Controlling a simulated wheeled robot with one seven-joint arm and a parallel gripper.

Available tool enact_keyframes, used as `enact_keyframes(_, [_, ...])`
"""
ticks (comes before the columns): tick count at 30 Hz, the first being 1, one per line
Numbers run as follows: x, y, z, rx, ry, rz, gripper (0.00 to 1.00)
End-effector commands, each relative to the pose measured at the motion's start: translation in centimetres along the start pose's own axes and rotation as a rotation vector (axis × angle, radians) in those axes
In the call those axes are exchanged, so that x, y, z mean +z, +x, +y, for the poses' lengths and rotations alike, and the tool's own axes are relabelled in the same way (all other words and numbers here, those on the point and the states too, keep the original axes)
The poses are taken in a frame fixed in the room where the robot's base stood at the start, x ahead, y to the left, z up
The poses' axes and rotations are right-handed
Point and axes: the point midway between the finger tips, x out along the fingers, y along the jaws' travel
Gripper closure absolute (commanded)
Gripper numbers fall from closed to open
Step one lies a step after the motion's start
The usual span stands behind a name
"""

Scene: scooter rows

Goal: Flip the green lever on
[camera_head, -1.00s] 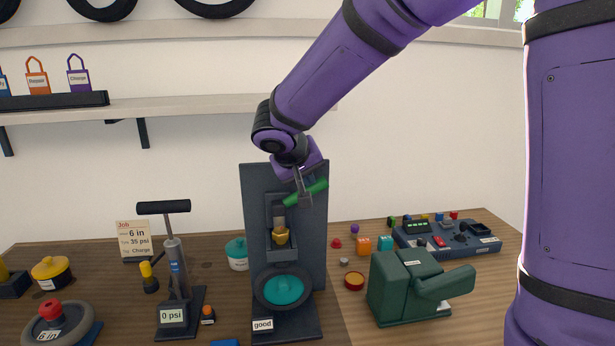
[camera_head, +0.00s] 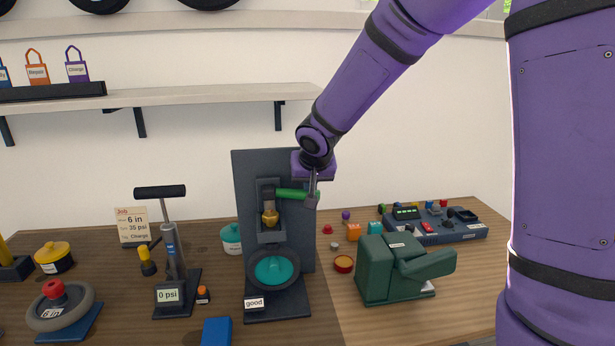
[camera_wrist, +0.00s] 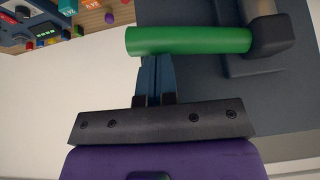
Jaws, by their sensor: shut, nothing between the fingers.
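The green lever (camera_head: 292,194) sticks out to the right from the dark upright press-like stand (camera_head: 243,215), roughly level. A brass-coloured part (camera_head: 270,217) sits below its pivot, above a teal disc (camera_head: 277,270) in a dark ring. My gripper (camera_head: 311,200) is shut and empty, pointing down at the lever's free right end. In the wrist view the green lever (camera_wrist: 190,41) lies across the tips of my shut fingers (camera_wrist: 155,62). The fingers overlap it in the picture; I cannot tell whether they touch it.
A dark green clamp-like device (camera_head: 385,270) and a control panel (camera_head: 440,224) with small coloured parts stand to the right. A pump (camera_head: 172,260) reading 0 psi and a wheel (camera_head: 60,308) stand to the left. A shelf (camera_head: 200,98) runs behind.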

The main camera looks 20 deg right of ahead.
Motion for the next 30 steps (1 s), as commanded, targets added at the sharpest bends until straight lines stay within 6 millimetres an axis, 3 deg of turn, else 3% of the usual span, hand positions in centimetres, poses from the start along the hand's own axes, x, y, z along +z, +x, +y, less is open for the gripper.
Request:
enact_keyframes(15, [1.9, 2.7, 0.3, 0.001, -0.002, -0.001, 1.00])
enact_keyframes(30, [2.4, 3.4, 0.3, 0.004, -0.002, -0.005, 1.00])
